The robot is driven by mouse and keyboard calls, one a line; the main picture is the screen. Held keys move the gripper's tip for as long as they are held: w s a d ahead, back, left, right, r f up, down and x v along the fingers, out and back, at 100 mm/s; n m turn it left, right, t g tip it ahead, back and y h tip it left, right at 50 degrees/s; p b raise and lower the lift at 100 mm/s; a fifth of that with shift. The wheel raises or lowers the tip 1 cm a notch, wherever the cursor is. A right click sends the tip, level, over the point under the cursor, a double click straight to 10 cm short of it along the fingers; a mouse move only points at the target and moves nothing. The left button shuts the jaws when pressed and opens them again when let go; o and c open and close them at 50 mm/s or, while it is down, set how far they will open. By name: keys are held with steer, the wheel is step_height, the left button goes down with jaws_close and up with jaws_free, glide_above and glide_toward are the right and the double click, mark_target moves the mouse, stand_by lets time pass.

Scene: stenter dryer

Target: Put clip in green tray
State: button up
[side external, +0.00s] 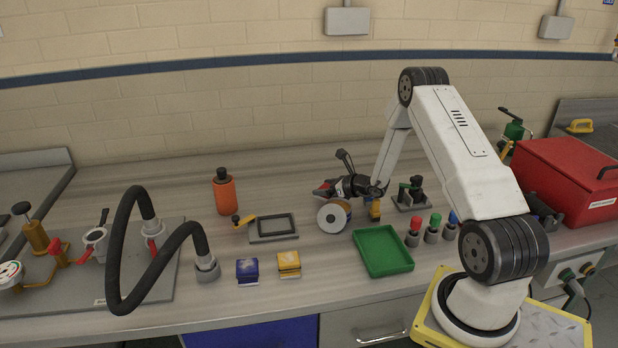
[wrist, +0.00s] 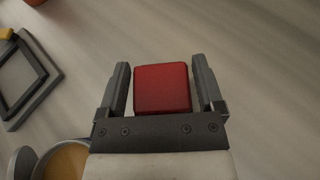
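Whether the red piece is clear of the table is hard to tell. The green tray (side external: 383,251) is empty, on the bench to the front right of my gripper.
The white roll (side external: 333,216) stands beneath my gripper. A grey frame (side external: 273,227) and an orange bottle (side external: 225,192) are to the left. Blue (side external: 247,270) and yellow (side external: 288,263) blocks lie in front. Several coloured knobs (side external: 413,232) stand right of the tray.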

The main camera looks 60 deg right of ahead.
steer(key=shift+o, duration=0.3)
steer(key=shift+r, duration=0.15)
steer(key=shift+v, duration=3.8)
steer(key=c, duration=0.4)
steer(key=shift+o, duration=0.2)
steer(key=shift+r, duration=0.1)
